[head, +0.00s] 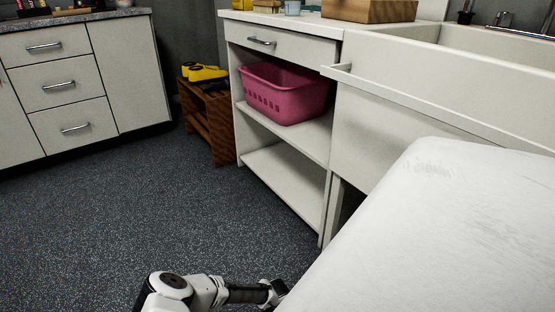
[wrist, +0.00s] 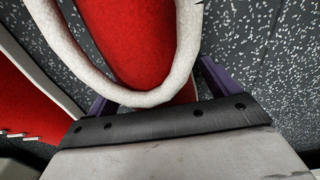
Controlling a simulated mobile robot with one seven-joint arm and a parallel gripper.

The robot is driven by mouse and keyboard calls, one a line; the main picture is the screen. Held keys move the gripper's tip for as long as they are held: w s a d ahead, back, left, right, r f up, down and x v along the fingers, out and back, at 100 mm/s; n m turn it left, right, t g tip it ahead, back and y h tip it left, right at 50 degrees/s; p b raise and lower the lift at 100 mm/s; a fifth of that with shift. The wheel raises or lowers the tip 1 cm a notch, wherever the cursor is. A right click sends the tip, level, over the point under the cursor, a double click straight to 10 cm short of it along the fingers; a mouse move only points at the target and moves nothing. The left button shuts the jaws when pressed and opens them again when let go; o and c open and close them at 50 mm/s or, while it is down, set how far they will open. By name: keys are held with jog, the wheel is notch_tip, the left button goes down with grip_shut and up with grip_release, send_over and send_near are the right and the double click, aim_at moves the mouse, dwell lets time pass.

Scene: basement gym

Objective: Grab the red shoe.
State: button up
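A red shoe (wrist: 130,40) with a thick white rim fills the upper middle of the wrist view, lying on the speckled floor. One rounded end of it reaches in between the purple fingers of my gripper (wrist: 155,92). The fingers stand apart, one on each side of this end, with a gap visible at the right finger. Parts of both fingers are hidden, the left one by the shoe. A second red thing with a white edge (wrist: 28,95), seemingly another shoe, lies at the left. No red shoe shows in the head view, where my arm reaches down at the bottom.
A white shelf unit (head: 290,188) with a pink basket (head: 283,95) stands beyond my arm, beside a sink cabinet (head: 400,130). A wooden rack (head: 212,125) carries yellow-and-black shoes (head: 203,73). White drawers (head: 70,90) stand at the left. The dark floor (head: 100,220) is open at the left.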

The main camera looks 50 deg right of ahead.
jog(key=c, duration=0.9)
jog(key=shift+r, duration=0.1)
